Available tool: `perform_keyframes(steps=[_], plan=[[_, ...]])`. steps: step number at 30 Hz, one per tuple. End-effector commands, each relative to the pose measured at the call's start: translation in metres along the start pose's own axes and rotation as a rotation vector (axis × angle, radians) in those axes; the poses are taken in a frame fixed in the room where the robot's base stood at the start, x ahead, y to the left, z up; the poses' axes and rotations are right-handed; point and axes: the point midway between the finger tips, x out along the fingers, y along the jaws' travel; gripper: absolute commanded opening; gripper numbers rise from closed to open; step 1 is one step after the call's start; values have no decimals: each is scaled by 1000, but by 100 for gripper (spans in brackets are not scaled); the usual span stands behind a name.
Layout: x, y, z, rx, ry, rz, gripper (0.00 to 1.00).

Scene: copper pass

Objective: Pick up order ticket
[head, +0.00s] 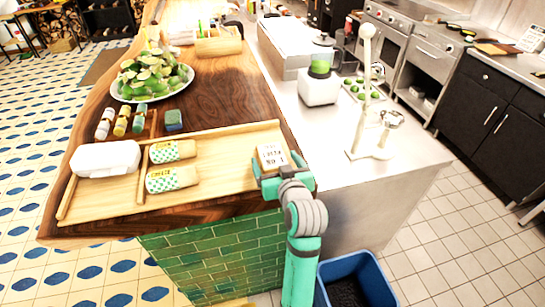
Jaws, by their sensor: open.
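The order ticket (270,156) is a small pale card with dark printing, at the right end of the wooden tray on the counter. My gripper (268,173), teal, is at the near side of the ticket, with its jaws open. The gripper covers the ticket's near edge. I cannot tell whether the fingers touch the ticket.
The tray (222,164) also holds two wrapped items (172,179) and a white box (106,158). A plate of limes (151,80) stands behind it. A blender (320,83) stands on the steel counter at right. A blue bin (357,278) is on the floor.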

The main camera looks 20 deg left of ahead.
Motion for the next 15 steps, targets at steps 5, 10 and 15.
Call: perform_keyframes(steps=[5, 10, 15], plan=[[14, 0, 0, 0, 0, 1, 84], [15, 1, 0, 0, 0, 1, 84], [14, 1, 0, 1, 0, 2, 58]])
